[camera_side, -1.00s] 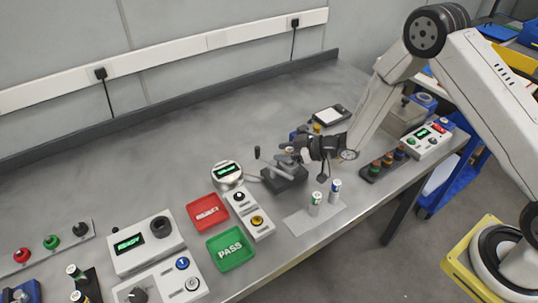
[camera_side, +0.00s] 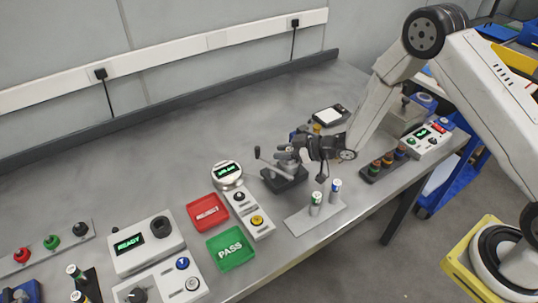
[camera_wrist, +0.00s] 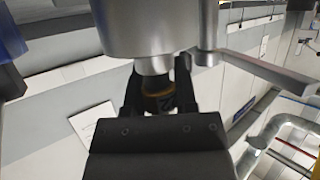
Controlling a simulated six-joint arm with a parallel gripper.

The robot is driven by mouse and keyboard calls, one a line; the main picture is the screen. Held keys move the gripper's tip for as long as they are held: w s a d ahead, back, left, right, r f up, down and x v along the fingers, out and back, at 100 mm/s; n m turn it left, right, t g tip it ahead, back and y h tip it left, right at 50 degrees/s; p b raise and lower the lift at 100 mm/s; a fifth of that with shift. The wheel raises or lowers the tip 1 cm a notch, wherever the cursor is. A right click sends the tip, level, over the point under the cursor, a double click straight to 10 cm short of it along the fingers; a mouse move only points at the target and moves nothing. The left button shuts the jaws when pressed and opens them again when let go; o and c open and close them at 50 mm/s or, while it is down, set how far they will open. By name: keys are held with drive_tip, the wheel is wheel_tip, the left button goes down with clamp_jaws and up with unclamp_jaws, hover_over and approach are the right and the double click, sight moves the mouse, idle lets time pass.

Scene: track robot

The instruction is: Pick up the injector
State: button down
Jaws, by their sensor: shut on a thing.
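My gripper (camera_side: 292,154) is at a dark clamp-like fixture (camera_side: 285,181) in the middle of the bench in the side view. In the wrist view the fingers (camera_wrist: 160,92) are shut on the injector (camera_wrist: 160,102), a small dark piece with an amber band and a pale mark. A silver cylindrical body hides its upper end, and I cannot tell whether the injector is clear of the fixture. Two more small cylinders stand upright on a light plate (camera_side: 300,222): one green-banded (camera_side: 316,203), one blue-banded (camera_side: 336,190).
A red tray (camera_side: 207,212), a green PASS tray (camera_side: 231,249) and a round-display tester (camera_side: 227,175) lie left of the fixture. The bench behind the fixture is largely clear.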

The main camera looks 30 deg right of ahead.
drive_tip(key=shift+r, duration=0.2)
drive_tip(key=shift+r, duration=0.8)
drive_tip(key=s+d+r, duration=0.2)
drive_tip(key=s+r, duration=0.9)
drive_tip(key=s, duration=0.3)
drive_tip(key=shift+w+d, duration=0.1)
drive_tip(key=shift+w, duration=0.05)
